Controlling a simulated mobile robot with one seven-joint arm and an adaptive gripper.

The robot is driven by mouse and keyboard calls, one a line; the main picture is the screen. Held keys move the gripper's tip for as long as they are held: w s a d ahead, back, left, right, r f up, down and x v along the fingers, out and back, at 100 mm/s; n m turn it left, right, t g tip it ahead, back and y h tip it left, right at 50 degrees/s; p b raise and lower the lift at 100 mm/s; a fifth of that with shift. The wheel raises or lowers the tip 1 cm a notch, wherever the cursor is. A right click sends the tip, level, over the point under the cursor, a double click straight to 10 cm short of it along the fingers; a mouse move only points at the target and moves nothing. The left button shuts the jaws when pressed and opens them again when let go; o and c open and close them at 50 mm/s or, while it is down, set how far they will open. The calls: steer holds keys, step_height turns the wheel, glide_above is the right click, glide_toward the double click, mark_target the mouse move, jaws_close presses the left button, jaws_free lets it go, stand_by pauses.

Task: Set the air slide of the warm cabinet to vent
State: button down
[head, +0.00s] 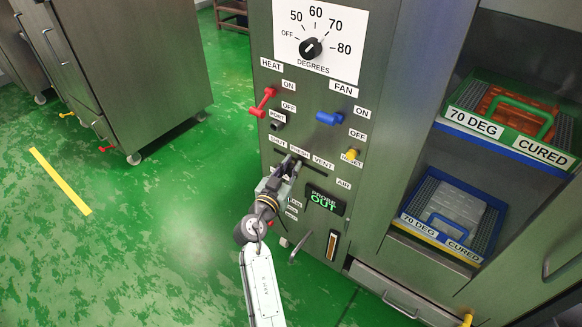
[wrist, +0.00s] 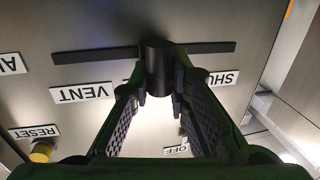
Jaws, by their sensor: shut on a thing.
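The steel cabinet panel has a dark horizontal air slide slot (head: 312,167) under the labels SHUT (head: 278,142), FRESH (head: 299,150) and VENT (head: 322,162). My gripper (head: 290,168) is at the left to middle part of this slot. The wrist view shows the panel upside down. There my gripper (wrist: 158,88) is shut on the black round slide knob (wrist: 157,66), with a finger on each side. The knob sits between the VENT label (wrist: 82,93) and the SHUT label (wrist: 223,78), about mid-slot. The FRESH label is hidden in the wrist view.
Above the slot are the temperature dial (head: 311,48), red heat lever (head: 264,101) and blue fan lever (head: 329,118). A yellow reset button (head: 350,155) is to the right. A display (head: 325,201) reading OUT is below. Open floor (head: 150,240) lies to the left.

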steer(key=s+d, duration=0.1)
steer(key=d, duration=0.1)
steer(key=s+d+b, duration=0.1)
steer(key=s+d, duration=0.3)
steer(key=d, duration=0.1)
steer(key=shift+f, duration=0.1)
steer(key=c, duration=1.5)
jaws_free()
steer(key=shift+a, duration=0.1)
steer(key=v, duration=0.7)
steer(key=shift+s+a, duration=0.1)
steer(key=shift+s, duration=0.15)
